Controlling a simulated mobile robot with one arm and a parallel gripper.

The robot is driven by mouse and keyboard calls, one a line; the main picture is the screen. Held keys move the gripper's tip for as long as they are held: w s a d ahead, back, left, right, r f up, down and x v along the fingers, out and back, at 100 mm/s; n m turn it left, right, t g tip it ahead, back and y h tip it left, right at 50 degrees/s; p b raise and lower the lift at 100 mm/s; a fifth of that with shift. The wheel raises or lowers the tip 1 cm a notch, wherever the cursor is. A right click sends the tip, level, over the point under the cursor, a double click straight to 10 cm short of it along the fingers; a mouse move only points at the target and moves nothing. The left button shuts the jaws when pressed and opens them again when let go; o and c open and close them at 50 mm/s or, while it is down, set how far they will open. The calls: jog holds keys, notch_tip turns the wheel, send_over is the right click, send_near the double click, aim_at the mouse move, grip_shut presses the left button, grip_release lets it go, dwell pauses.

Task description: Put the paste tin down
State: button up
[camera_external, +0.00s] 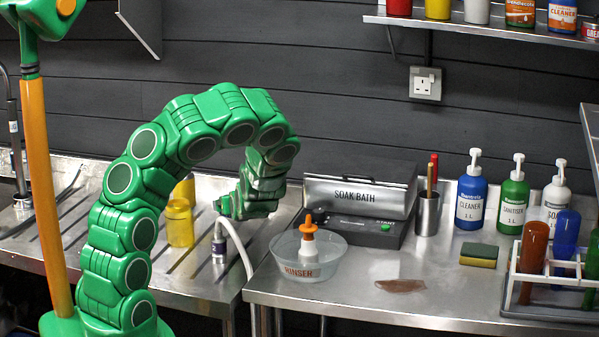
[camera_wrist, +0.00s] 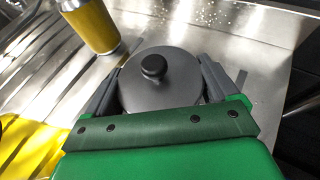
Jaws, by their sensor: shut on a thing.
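The paste tin (camera_wrist: 160,88) shows in the wrist view as a round dark grey lidded tin with a black knob on top. My gripper (camera_wrist: 161,74) is shut on it, with one grey finger against each side. In the external view my gripper (camera_external: 230,206) is low over the steel worktop, left of the soak bath. The tin is hidden there behind my green arm or too small to make out. I cannot tell whether its base touches the steel.
A yellow container (camera_external: 180,222) stands left of my gripper. A nozzle with a white hose (camera_external: 219,245) is just in front. To the right are a clear rinser bowl (camera_external: 330,262) and the soak bath (camera_external: 355,195). Bottles and a sponge (camera_external: 479,255) stand farther right.

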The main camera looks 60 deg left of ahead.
jog(key=shift+f, duration=1.75)
jog(key=shift+f, duration=0.1)
jog(key=o, duration=1.1)
jog(key=shift+c, duration=0.2)
jog(key=shift+d+r, duration=0.4)
jog(key=shift+d, duration=0.2)
jog(key=shift+v, duration=3.1)
jog(key=shift+s, duration=0.1)
